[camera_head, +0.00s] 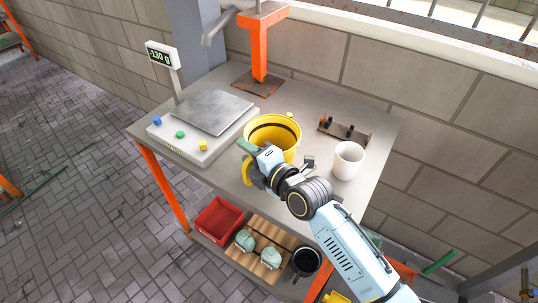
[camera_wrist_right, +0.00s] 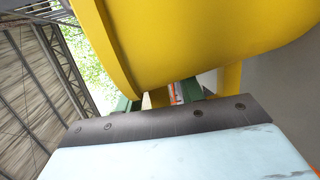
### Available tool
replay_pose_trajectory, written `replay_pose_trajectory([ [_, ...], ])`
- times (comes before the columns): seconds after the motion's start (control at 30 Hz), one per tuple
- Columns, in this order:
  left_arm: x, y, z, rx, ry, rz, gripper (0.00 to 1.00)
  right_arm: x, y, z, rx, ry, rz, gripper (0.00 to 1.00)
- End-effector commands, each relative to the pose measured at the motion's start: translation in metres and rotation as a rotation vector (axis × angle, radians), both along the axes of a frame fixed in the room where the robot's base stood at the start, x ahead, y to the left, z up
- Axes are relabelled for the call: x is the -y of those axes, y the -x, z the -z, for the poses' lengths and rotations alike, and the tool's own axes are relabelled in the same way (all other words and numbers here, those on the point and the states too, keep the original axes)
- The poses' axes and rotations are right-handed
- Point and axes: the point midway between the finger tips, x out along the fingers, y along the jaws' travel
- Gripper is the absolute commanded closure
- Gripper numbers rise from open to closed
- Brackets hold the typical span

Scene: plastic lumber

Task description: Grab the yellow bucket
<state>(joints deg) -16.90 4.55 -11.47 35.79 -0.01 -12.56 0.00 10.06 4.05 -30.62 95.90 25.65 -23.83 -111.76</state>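The yellow bucket (camera_head: 273,128) stands upright on the grey table, its open top facing up and dark inside. Its yellow handle (camera_head: 251,174) sticks out at the near left side. My right gripper (camera_head: 247,156) is at that handle, in front of the bucket. In the right wrist view the bucket wall (camera_wrist_right: 190,40) fills the top, close to the gripper. The green fingers (camera_wrist_right: 158,96) stand apart with a yellow strip of handle showing between them; contact cannot be told. My left gripper is not in view.
A white cup (camera_head: 348,160) and a small rack (camera_head: 344,131) are to the right. An orange stand (camera_head: 260,60) is behind. A red crate (camera_head: 217,220) sits on the lower shelf.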

Motion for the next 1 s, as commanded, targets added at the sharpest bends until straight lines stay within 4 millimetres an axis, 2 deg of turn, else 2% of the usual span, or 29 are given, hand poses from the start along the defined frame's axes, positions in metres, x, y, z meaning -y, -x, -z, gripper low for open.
replay_pose_trajectory([
  [0.2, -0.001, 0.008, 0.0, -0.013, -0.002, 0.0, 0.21, 0.0, -0.001, 0.0, 0.001, 0.001, 0.001, 0.63],
  [0.5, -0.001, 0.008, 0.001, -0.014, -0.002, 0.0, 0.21, 0.0, 0.0, 0.001, -0.001, 0.001, 0.001, 1.0],
  [0.83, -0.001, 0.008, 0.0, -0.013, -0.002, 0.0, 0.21, 0.0, -0.001, -0.002, 0.002, 0.0, 0.001, 1.0],
  [1.0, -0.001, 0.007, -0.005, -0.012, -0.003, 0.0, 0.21, 0.0, -0.001, -0.024, 0.007, -0.001, 0.0, 1.0],
])
